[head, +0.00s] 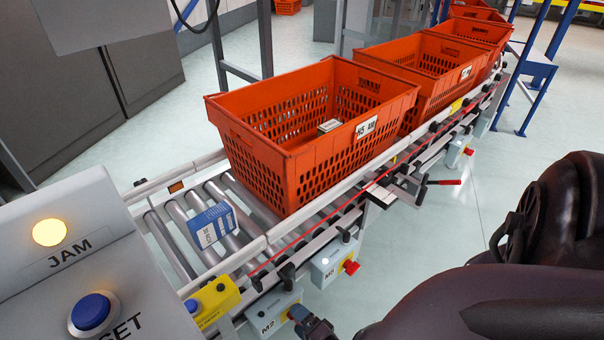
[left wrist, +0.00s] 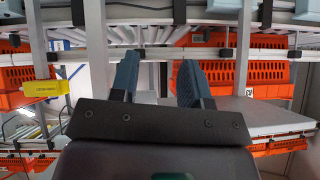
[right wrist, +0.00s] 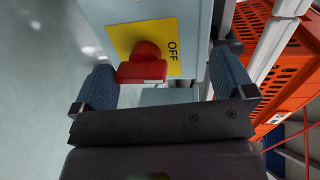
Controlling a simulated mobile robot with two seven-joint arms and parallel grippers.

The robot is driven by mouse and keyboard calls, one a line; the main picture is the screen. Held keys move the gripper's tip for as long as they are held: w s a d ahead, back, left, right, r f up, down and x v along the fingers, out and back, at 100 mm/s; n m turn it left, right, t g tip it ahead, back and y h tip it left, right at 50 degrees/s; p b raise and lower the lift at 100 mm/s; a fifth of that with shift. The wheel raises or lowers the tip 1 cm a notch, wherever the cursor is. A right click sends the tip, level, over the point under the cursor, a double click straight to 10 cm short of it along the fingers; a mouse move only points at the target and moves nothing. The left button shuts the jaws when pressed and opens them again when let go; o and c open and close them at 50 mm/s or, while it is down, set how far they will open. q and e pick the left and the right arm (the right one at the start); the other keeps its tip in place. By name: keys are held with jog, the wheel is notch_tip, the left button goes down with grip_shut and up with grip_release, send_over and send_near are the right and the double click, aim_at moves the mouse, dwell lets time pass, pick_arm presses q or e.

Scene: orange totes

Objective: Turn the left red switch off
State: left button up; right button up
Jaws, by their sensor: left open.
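In the right wrist view a red switch (right wrist: 143,64) sits on a yellow plate (right wrist: 170,45) marked OFF, on a grey box. My right gripper (right wrist: 162,66) is open, its fingers on either side of the switch; contact cannot be told. In the head view the right gripper (head: 308,322) is at the grey M2 box (head: 272,318), largely covering the switch there. Another red switch (head: 351,267) shows on the neighbouring box to its right. My left gripper (left wrist: 157,65) is open and empty in the left wrist view and outside the head view.
An orange tote (head: 300,165) stands on the roller conveyor, with more totes behind. A blue-and-white carton (head: 211,226) lies on the rollers. A yellow box (head: 212,300) is left of M2. A JAM panel (head: 60,260) fills the lower left.

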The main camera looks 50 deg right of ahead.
jog(key=shift+t+h, duration=0.4)
jog(key=shift+t, duration=0.5)
jog(key=r+p, duration=0.1)
jog(key=r, duration=0.3)
jog(key=w+r+p, duration=0.1)
jog(key=r, duration=0.4)
jog(key=r+p, duration=0.1)
jog(key=r, duration=0.3)
jog(key=shift+w+r, duration=0.25)
pick_arm(q)
jog(key=shift+n+t, duration=0.3)
jog(key=shift+n, duration=0.4)
jog(key=r+p, duration=0.1)
jog(key=s+r+p, duration=0.1)
jog(key=r, duration=0.1)
jog(key=a+r+p, duration=0.1)
jog(key=r, duration=0.1)
jog(key=shift+s, duration=0.15)
pick_arm(e)
jog(key=shift+g, duration=0.3)
jog(key=r, duration=0.2)
jog(key=s+r, duration=0.1)
jog(key=r, duration=0.1)
jog(key=shift+r, duration=0.3)
pick_arm(q)
jog(key=shift+s+f, duration=0.1)
jog(key=shift+f, duration=0.15)
pick_arm(e)
jog(key=shift+f, duration=0.15)
